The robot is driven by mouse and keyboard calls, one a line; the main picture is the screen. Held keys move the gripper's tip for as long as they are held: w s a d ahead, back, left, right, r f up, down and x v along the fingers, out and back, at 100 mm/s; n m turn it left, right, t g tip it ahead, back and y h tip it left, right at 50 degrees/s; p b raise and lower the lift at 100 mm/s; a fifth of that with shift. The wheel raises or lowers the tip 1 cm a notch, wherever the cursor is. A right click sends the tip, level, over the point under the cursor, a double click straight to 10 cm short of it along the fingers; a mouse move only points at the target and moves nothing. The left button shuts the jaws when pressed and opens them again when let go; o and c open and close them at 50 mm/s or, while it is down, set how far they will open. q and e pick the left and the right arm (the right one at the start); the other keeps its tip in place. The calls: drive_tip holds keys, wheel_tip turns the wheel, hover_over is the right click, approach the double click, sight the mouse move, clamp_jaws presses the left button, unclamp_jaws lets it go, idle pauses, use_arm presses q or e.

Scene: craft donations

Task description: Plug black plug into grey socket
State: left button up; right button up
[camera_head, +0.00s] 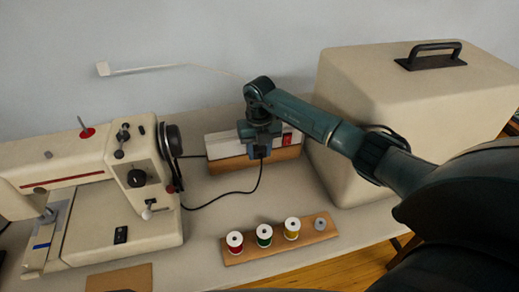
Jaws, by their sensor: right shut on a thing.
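My right gripper (260,153) points down at the front of a pale power strip. It is shut on the black plug, which is mostly hidden between the jaws. A black cord (232,193) hangs from below the jaws and curves left to the sewing machine (140,165). The pale strip (221,146), with a red switch (287,138) at its right end, rests on a wooden block. My gripper covers its middle, so I cannot make out the grey socket or whether the plug touches it. My left gripper is out of view.
A wooden rack (275,251) with red, green and yellow thread spools stands in front. A large beige case (350,110) with a black handle stands right, behind my right arm. A white cable runs to a wall plug (102,69). Bare table lies between rack and strip.

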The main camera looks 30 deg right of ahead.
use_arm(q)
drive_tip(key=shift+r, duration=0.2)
use_arm(e)
drive_tip(key=shift+w, duration=0.1)
idle(0.4)
use_arm(q)
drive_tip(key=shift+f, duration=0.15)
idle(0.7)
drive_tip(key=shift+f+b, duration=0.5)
drive_tip(key=shift+b, duration=0.05)
use_arm(e)
drive_tip(key=shift+w+d, duration=0.15)
drive_tip(key=shift+w, duration=0.35)
drive_tip(key=o, duration=0.9)
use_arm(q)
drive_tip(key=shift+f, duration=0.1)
use_arm(e)
drive_tip(key=shift+o, duration=0.2)
